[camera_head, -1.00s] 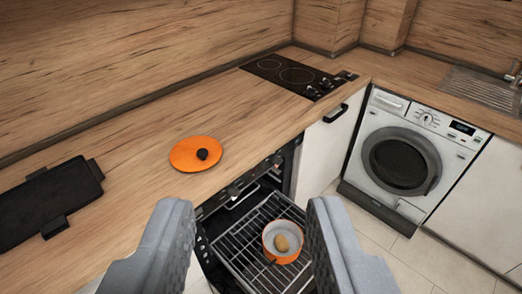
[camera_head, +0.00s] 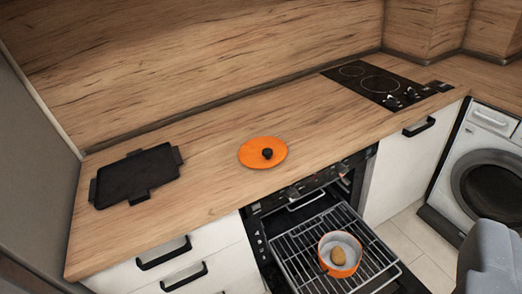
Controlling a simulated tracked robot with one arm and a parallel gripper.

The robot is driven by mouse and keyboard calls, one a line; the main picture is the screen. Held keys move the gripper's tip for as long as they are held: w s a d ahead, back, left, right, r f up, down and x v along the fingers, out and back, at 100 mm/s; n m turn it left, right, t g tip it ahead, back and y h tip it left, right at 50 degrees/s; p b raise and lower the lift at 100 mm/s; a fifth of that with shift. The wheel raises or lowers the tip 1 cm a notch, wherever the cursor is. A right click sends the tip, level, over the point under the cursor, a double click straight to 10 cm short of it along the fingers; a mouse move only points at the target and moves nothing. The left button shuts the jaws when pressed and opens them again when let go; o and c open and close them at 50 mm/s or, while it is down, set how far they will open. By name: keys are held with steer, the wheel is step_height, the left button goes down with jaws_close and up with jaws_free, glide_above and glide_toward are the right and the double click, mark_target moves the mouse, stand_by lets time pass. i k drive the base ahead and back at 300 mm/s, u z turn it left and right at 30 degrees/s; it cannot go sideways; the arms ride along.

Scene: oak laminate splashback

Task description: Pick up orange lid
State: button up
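The orange lid (camera_head: 263,153) is a flat disc with a black knob on top. It lies knob up on the wooden worktop, between the black tray and the hob, behind the open oven. Part of my gripper (camera_head: 489,262) shows as one grey finger at the bottom right corner. It is well right of the lid and apart from it. The other finger is out of view, so I cannot see the gap between them.
An orange pot (camera_head: 340,254) with a brownish item inside stands on the pulled-out oven rack (camera_head: 300,245) below the lid. A black tray (camera_head: 137,176) lies left of the lid. The black hob (camera_head: 378,84) is at the back right. Worktop around the lid is clear.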

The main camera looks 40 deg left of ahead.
mark_target(262, 148)
steer(key=z, duration=0.1)
steer(key=i, duration=1)
steer(key=u, duration=0.1)
